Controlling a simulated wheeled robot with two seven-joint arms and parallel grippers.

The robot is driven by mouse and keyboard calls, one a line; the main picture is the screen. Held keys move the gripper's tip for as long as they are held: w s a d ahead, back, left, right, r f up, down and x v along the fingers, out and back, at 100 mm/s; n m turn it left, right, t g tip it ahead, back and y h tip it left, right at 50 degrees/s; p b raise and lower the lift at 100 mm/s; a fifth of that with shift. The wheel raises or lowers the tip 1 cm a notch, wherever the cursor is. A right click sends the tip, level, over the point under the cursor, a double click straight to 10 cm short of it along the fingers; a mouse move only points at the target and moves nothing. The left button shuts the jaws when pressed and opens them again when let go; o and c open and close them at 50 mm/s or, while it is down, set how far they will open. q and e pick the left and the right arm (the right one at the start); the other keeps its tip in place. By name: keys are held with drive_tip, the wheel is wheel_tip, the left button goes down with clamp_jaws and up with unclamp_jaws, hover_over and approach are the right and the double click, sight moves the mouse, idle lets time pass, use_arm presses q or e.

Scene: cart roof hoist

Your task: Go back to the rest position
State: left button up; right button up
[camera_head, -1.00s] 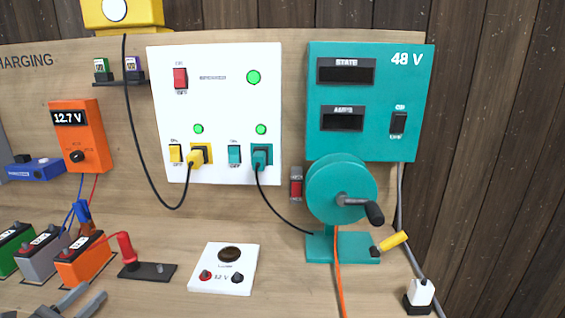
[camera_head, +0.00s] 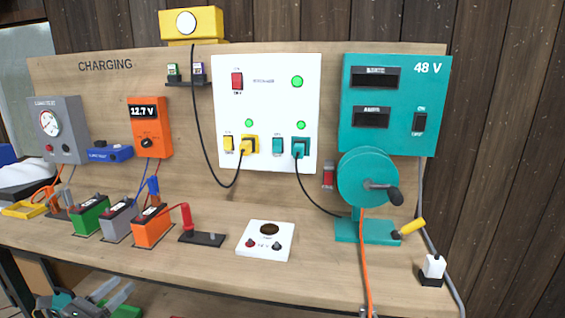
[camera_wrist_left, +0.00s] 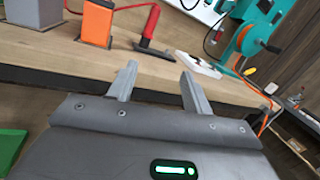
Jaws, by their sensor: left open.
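My left gripper (camera_head: 122,290) is low at the left in the head view, in front of the bench's front edge. In the left wrist view its two fingers (camera_wrist_left: 158,75) stand apart with nothing between them. They point toward the bench edge, and no object touches them. My right gripper does not show clearly in either view.
The wooden bench (camera_head: 200,262) carries green, grey and orange (camera_head: 152,228) batteries, a red-handled lever (camera_head: 203,238), a white 12 V box (camera_head: 265,240) and a teal winch (camera_head: 367,180). An orange cord (camera_head: 364,270) hangs from the winch over the front edge. A white switch panel (camera_head: 265,110) stands behind.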

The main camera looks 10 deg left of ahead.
use_arm(q)
drive_tip(key=s+a+f+n+g+y, duration=0.1)
drive_tip(key=a+f+n+g+y, duration=0.15)
drive_tip(key=a+f+n, duration=0.4)
drive_tip(key=s+a+f+n+g+y, duration=0.1)
drive_tip(key=s+a+f+n+y, duration=0.2)
drive_tip(key=f+n, duration=0.6)
drive_tip(key=s+a+f+n+g+y, duration=0.1)
drive_tip(key=s+a+f+n+g, duration=0.15)
drive_tip(key=s+f+n, duration=0.65)
drive_tip(key=s+a+f+n+g+y, duration=0.15)
drive_tip(key=s+f+g, duration=0.25)
drive_tip(key=f, duration=1.1)
drive_tip(key=s+d+f+n+g+h, duration=0.1)
drive_tip(key=s+d+f+n+g, duration=0.55)
drive_tip(key=s+d+f, duration=0.9)
drive_tip(key=s+d+f+n+h, duration=0.1)
drive_tip(key=s+d+f, duration=0.2)
drive_tip(key=d, duration=0.6)
drive_tip(key=s+d+f+g+h, duration=0.1)
drive_tip(key=s+d+f, duration=0.3)
drive_tip(key=d, duration=0.4)
drive_tip(key=shift+s+d+f+n, duration=0.2)
drive_tip(key=shift+s+d+n, duration=0.1)
drive_tip(key=shift+d+n, duration=0.1)
